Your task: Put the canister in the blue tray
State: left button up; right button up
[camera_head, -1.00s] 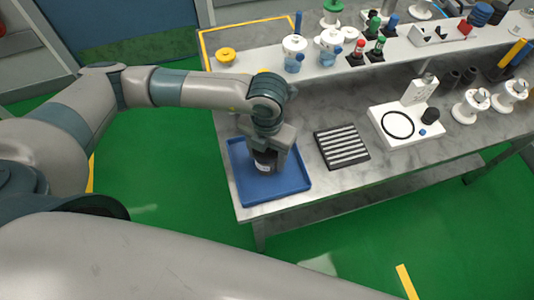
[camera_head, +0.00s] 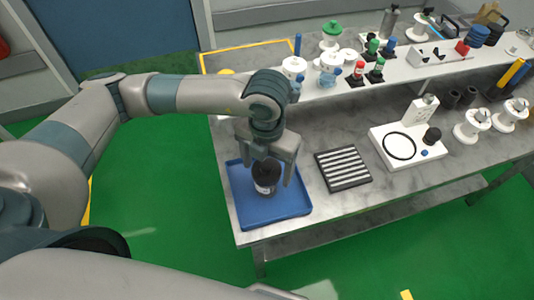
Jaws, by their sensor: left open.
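The canister (camera_head: 265,178) is dark with a pale label band. It stands upright in the blue tray (camera_head: 285,212) at the near left corner of the grey marble table. My left gripper (camera_head: 268,180) is above the tray with its fingers spread on either side of the canister. It is open and the fingers look apart from the canister. The canister's far side is partly hidden by the gripper. My right gripper does not show.
A black ribbed rack (camera_head: 342,170) lies just right of the tray. A white device with a black ring (camera_head: 400,147) stands farther right. A raised shelf (camera_head: 400,72) with vaporizers and several coloured bottles runs along the back. Green floor is free in front.

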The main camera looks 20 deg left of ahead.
pick_arm(q)
notch_tip(320, 180, up, 7)
jog(key=shift+f+b, duration=0.1)
jog(key=shift+b, duration=0.75)
jog(key=shift+s, duration=0.1)
